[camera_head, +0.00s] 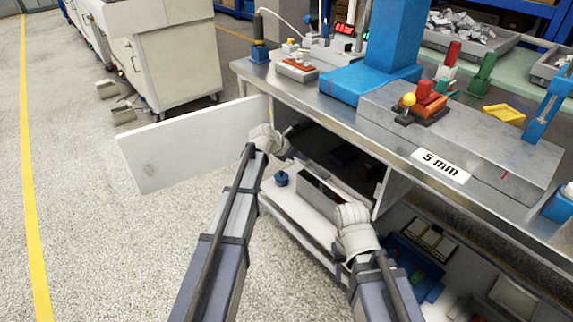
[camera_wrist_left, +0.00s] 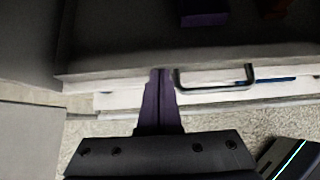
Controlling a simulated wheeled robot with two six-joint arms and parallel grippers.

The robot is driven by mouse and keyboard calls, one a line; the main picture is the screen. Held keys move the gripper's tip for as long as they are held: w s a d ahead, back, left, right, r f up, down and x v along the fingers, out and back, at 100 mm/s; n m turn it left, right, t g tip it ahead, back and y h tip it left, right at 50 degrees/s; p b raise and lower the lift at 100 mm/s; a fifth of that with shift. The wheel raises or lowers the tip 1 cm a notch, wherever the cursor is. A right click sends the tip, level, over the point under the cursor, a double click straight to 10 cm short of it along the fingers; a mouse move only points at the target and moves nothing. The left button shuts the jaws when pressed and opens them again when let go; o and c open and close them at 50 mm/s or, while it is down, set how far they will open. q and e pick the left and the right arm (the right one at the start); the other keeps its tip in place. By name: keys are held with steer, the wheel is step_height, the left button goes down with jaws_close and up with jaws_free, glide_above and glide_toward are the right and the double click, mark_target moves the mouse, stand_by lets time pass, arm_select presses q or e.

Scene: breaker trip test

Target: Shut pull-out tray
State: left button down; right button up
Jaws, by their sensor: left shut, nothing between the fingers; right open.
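The pull-out tray (camera_head: 285,205) is a white board low in the open cupboard under the bench, between my two arms in the head view. A small blue item (camera_head: 281,179) and a grey box stand on it. How far it is out is hard to judge. My left gripper (camera_head: 292,137) is shut and empty at the upper part of the cupboard opening, beside the open door. In the left wrist view its closed fingers (camera_wrist_left: 160,78) are at a pale front edge, just left of a dark bar handle (camera_wrist_left: 215,80); contact is unclear. My right gripper (camera_head: 340,262) is open near the tray's right end.
The white cupboard door (camera_head: 190,145) stands open to the left. The steel bench top (camera_head: 330,110) overhangs the cupboard and carries a blue column (camera_head: 395,40) and fixtures. A lower right bay holds blue items (camera_head: 415,265).

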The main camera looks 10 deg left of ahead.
mark_target(316, 156)
arm_select(q)
steer(key=w+d, duration=0.2)
steer(key=w, duration=0.1)
steer(key=shift+d, duration=0.15)
steer(key=shift+w, duration=0.1)
steer(key=shift+w+d+r, duration=0.1)
steer(key=shift+s+a, duration=0.2)
steer(key=shift+s, duration=0.1)
steer(key=s+a+f+p+v, duration=0.1)
steer(key=f+p+v, duration=0.1)
steer(key=p+v, duration=0.5)
steer(key=shift+s+f+v, duration=0.2)
steer(key=shift+s+v, duration=0.1)
steer(key=shift+v, duration=2.75)
